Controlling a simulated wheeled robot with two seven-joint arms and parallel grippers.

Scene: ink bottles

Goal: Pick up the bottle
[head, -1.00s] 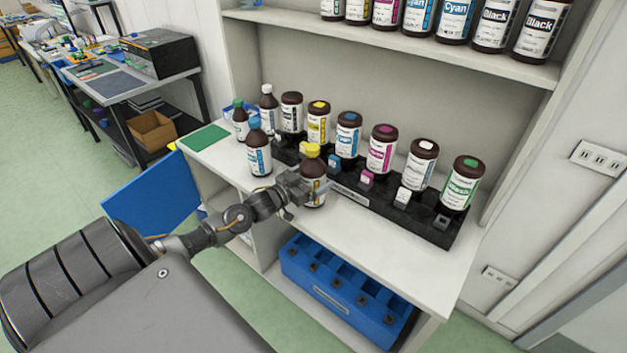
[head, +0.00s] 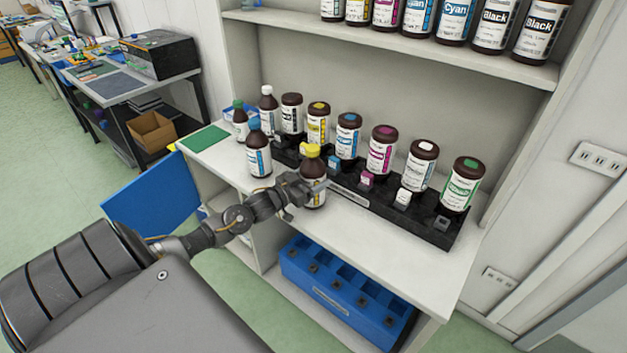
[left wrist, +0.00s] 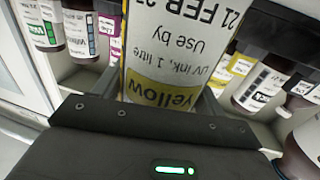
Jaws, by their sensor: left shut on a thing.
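A brown bottle with a yellow cap (head: 312,151) stands upright at the front of the white shelf, before the black rack. My left gripper (head: 307,187) is shut on this bottle, around its body from the left front. In the left wrist view the bottle's label, reading "Yellow" (left wrist: 165,92), fills the space just beyond my gripper (left wrist: 160,100). The fingers are partly hidden by the bottle and the gripper body. I cannot tell whether the bottle's base touches the shelf. My right gripper is out of view.
A black rack (head: 432,229) holds several capped bottles close behind. A blue-capped bottle (head: 258,162) stands to the left, near a green mat (head: 203,138). The white shelf (head: 385,245) is bare at the front right. A blue crate (head: 330,302) sits below.

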